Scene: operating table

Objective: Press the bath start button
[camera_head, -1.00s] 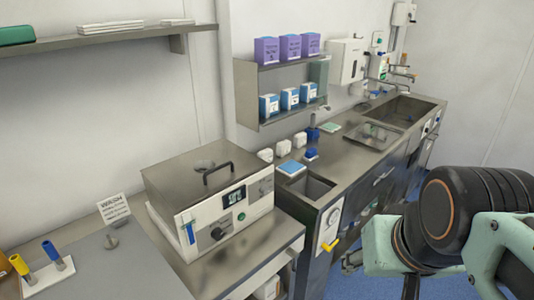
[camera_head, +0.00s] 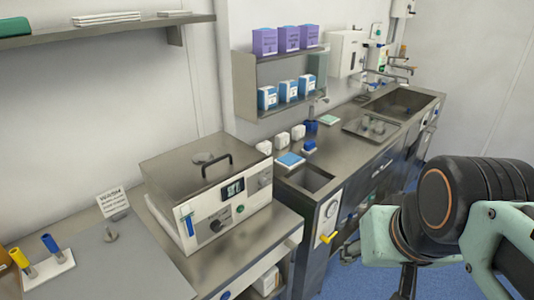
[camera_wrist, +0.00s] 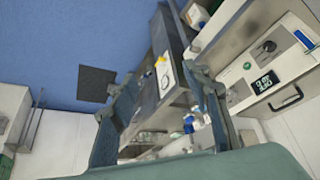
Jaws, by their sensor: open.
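The bath (camera_head: 178,212) is a steel-lidded box with a cream front panel, on the bench at the left centre of the head view. Its panel carries a lit display (camera_head: 232,190), a dark knob (camera_head: 216,226) and a small green button (camera_head: 240,208). The bath panel shows sideways at the right of the wrist view, with its display (camera_wrist: 265,82) and a small greenish button (camera_wrist: 246,66). My gripper (camera_wrist: 163,78) is open and empty, its fingers apart. The bath lies to the right of my fingers there, not between them. In the head view my wrist is far right of the bath.
A sink counter (camera_head: 345,138) runs along the back wall, with a yellow lever (camera_head: 328,238) on its front. A grey mat (camera_head: 140,262) with yellow and blue holders lies left of the bath. Blue floor (camera_head: 355,283) is open in front of the counter.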

